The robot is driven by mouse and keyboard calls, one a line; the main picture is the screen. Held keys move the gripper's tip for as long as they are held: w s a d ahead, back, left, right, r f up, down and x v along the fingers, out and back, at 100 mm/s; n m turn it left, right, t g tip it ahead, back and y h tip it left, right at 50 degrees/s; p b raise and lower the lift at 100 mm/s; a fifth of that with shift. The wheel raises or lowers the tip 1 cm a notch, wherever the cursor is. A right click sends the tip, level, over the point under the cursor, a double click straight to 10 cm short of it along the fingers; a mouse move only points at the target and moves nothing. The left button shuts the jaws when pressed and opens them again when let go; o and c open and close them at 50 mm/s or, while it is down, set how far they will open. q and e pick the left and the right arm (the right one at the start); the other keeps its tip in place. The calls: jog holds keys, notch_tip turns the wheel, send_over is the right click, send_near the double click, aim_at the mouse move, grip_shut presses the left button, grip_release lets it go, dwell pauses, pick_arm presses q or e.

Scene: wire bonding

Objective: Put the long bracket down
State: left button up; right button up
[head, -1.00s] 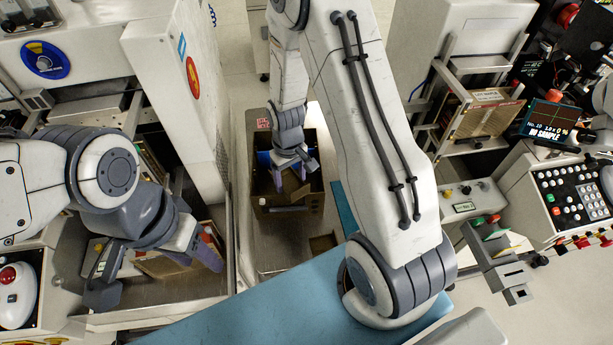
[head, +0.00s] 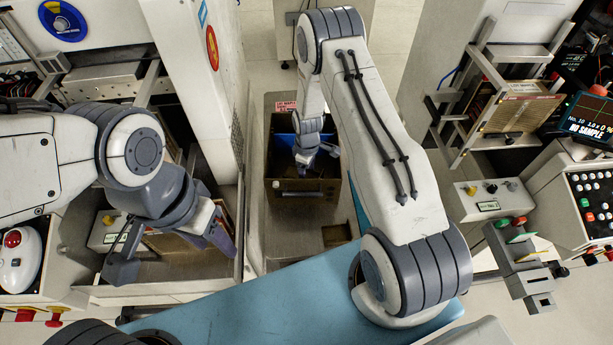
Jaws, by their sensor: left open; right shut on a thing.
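My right gripper (head: 306,162) reaches down into the dark open bin (head: 305,214) near the middle of the head view. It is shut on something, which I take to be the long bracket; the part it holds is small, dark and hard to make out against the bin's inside. I cannot tell whether it touches the bin's floor. My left gripper (head: 212,240) is open at the left, over a recessed bay in front of a brown board-like stack.
A blue surface (head: 270,300) crosses the front below my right arm. A white cabinet wall (head: 195,90) stands left of the bin. At the right are a rack with a brown magazine (head: 520,112), a control box (head: 488,198) and a button panel (head: 592,205).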

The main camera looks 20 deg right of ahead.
notch_tip(320, 180, down, 3)
jog(key=shift+r, duration=0.2)
jog(key=shift+f, duration=0.1)
jog(key=shift+f, duration=0.15)
jog(key=o, duration=1.4)
jog(key=shift+r, duration=0.2)
